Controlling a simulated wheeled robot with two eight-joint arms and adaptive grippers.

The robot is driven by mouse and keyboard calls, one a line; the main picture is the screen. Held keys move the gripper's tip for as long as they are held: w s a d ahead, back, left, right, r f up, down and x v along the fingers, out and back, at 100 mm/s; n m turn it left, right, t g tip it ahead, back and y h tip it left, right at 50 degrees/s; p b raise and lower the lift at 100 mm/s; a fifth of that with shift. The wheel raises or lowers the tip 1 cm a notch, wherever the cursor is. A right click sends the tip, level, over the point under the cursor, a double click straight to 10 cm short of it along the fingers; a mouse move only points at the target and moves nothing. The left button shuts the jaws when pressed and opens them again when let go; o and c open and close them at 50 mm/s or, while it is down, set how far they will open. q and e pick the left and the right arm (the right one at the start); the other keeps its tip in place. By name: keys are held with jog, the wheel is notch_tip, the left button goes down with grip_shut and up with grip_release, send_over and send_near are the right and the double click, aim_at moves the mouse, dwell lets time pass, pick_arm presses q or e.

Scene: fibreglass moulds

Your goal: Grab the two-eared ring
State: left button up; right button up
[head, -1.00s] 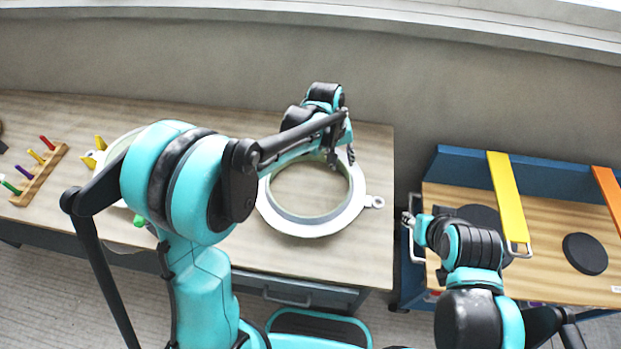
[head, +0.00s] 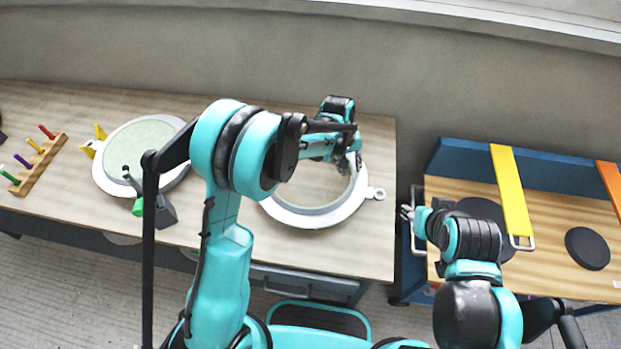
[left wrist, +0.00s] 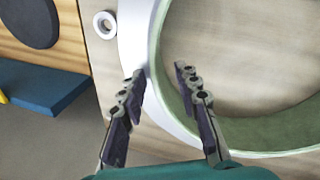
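The ring (head: 305,219) lies flat on the wooden table, with a white outer flange and a pale green inner wall. One ear with a hole (head: 376,193) sticks out at its right; a second ear is not visible behind my arm. My left gripper (head: 352,164) is over the ring's far right side. In the left wrist view my left gripper (left wrist: 158,70) is open, one finger over the white flange (left wrist: 133,45) and the other over the opening inside the green wall. Contact cannot be told. My right gripper (head: 408,212) hangs near the cart's left edge; its fingers are too small to judge.
A round pale green disc mould (head: 125,165) with yellow clamps lies at the left. A dark tool with a green part (head: 138,207) and a peg rack (head: 38,166) are near it. A blue cart (head: 470,155) with yellow and orange bars and black discs stands at the right.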

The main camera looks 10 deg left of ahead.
pick_arm(q)
jog(key=shift+r, duration=0.1)
grip_shut()
